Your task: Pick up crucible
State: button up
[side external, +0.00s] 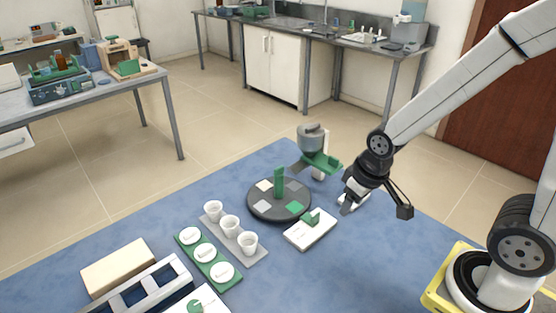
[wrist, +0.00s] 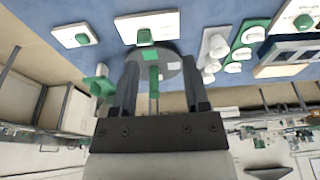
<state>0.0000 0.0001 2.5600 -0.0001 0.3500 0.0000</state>
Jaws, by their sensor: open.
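Three white cup-shaped crucibles (side external: 230,226) stand upright in a row on a grey tray (side external: 260,256). Beside them, three white round lids (side external: 205,252) sit on a green tray (side external: 183,243). The crucibles also show right of centre in the wrist view (wrist: 216,46), with the lids (wrist: 241,53) beyond them. My gripper (side external: 347,203) is to the right of the crucibles, above the table and clear of them. In the wrist view my gripper (wrist: 160,78) has its two dark fingers apart with nothing held between them.
A dark round turntable (side external: 262,212) with a green upright and pale squares stands between crucibles and gripper. A white plate with a green knob (side external: 312,231) lies before it. A grey-green device (side external: 313,140) stands behind. A blue rack (side external: 150,293) and tan block (side external: 117,266) are front left.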

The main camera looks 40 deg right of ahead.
jog(key=o, duration=0.6)
jog(key=shift+c, duration=0.2)
jog(key=w+a+f+n+g, duration=0.1)
jog(key=w+a+n, duration=0.2)
jog(key=w, duration=0.5)
jog(key=w+a+f+n, duration=0.2)
jog(key=w+n, duration=0.1)
jog(key=w, duration=0.5)
jog(key=w+a+f+n+g+y, duration=0.1)
jog(key=w+a+f+n, duration=0.6)
jog(key=w, duration=0.4)
jog(key=shift+a+f+n+y, duration=0.3)
jog(key=shift+a+f, duration=0.25)
jog(key=shift+f, duration=0.35)
jog(key=shift+f, duration=0.1)
jog(key=shift+w+a+f, duration=0.1)
jog(key=shift+a+f, duration=0.05)
jog(key=shift+f, duration=1.05)
